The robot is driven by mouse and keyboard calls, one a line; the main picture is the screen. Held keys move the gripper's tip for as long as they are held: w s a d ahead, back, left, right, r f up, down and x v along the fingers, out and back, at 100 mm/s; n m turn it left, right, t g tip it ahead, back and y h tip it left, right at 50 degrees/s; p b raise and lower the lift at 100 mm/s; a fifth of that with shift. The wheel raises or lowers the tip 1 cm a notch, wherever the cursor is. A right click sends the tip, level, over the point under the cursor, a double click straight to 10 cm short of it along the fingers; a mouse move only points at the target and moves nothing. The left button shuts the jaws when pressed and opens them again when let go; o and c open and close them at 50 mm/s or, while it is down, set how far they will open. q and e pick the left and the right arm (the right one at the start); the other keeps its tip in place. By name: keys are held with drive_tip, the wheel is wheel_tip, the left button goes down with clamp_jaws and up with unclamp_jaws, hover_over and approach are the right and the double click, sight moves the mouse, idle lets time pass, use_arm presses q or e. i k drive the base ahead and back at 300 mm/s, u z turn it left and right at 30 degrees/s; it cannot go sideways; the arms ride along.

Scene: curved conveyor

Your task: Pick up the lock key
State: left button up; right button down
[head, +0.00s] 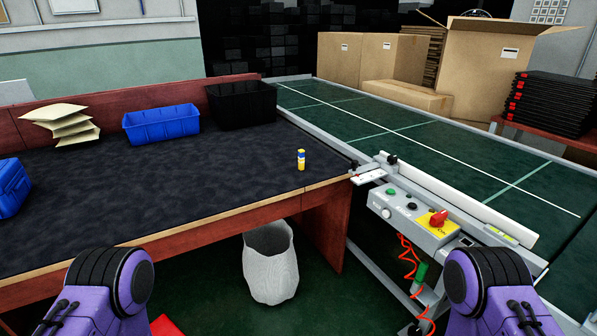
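I cannot make out for certain which thing is the lock key. A small upright yellow and blue item (301,160) stands alone on the dark table top near its right front edge. A red knob (438,218) sits on a yellow plate on the grey control box (412,208) at the conveyor's near side. Nothing touches either one. My two purple arms show only as links at the bottom left and bottom right. Both grippers are outside the view.
A white waste basket (270,262) stands below. The green conveyor (440,148) is clear, with cardboard boxes (373,60) behind it.

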sight(301, 152)
drive_tip(key=z, duration=0.5)
drive_tip(key=i, duration=0.7)
drive_tip(key=z, duration=0.25)
